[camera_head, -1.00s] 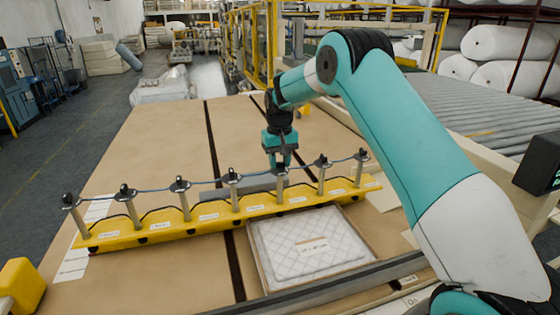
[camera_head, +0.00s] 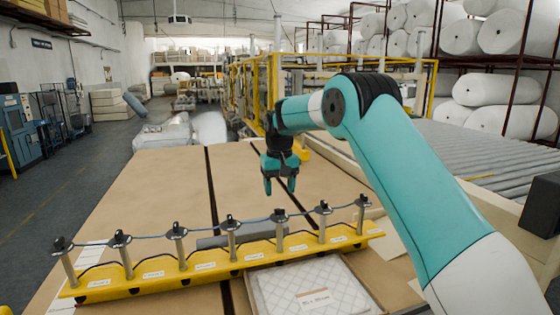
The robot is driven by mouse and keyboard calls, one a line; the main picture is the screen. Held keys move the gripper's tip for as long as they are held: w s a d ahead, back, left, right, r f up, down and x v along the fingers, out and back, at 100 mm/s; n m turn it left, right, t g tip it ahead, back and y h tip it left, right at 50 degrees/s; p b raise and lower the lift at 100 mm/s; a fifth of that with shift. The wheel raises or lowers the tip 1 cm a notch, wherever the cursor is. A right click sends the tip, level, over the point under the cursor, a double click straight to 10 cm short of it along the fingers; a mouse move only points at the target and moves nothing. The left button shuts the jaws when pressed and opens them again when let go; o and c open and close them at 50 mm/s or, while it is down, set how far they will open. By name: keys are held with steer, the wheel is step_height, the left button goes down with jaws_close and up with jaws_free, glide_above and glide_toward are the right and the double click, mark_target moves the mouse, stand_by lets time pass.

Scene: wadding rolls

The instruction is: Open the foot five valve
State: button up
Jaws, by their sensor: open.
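A yellow rail (camera_head: 205,272) carries a row of several silver posts with black valve heads, joined by a thin blue line. Small white labels sit on its front, too small to read, so I cannot tell which valve is marked five. The third post from the right (camera_head: 279,236) has its black valve head (camera_head: 279,214) almost directly below my gripper in the picture. My gripper (camera_head: 281,188) points down with its two teal fingers apart and empty. A visible gap separates the fingertips from that valve head. Whether any valve is open or shut is not clear.
A framed tray with a quilted white pad (camera_head: 305,290) lies in front of the rail. A grey bar (camera_head: 222,241) lies behind the posts. The brown table (camera_head: 170,180) is mostly clear behind. A roller conveyor (camera_head: 470,150) is to the right.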

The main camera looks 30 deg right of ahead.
mark_target(279, 209)
step_height(279, 209, up, 11)
stand_by(0.7)
